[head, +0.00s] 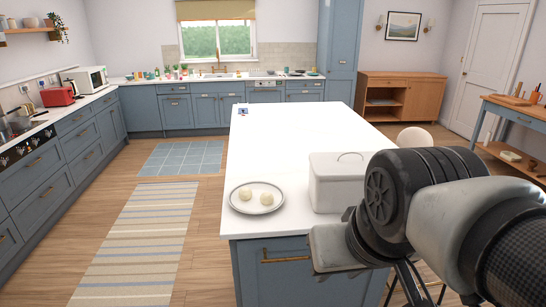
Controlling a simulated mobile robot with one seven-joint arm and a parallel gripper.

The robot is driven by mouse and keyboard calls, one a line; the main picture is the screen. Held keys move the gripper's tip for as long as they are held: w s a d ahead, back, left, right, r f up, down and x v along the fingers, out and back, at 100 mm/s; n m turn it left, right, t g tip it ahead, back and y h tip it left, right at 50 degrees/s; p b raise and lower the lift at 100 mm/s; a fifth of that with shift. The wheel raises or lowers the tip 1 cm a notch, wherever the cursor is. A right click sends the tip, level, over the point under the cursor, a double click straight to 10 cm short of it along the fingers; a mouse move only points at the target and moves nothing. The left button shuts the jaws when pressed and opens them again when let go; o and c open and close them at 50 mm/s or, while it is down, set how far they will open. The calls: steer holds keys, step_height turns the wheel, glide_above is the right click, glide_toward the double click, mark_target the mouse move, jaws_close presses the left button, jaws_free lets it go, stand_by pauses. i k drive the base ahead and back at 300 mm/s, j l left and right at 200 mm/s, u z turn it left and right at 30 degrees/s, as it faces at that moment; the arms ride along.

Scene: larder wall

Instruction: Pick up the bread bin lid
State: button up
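A white bread bin (331,191) stands on the near part of the white island counter. Its pale lid (335,160) sits on top, with a thin arched handle (350,155) at the upper edge. My arm covers the right side of the bin and part of the lid. My arm reaches in from the lower right and its links fill that corner. I cannot make out the fingers of my gripper, so its place relative to the lid does not show.
A grey-rimmed plate (237,207) with two pale round pieces (256,195) lies left of the bin, near the island's edge. The far part of the island top (290,130) is mostly clear. A pale rounded seat (415,138) stands at the island's right side.

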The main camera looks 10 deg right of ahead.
mark_target(342, 166)
steer(key=i+l, duration=1.4)
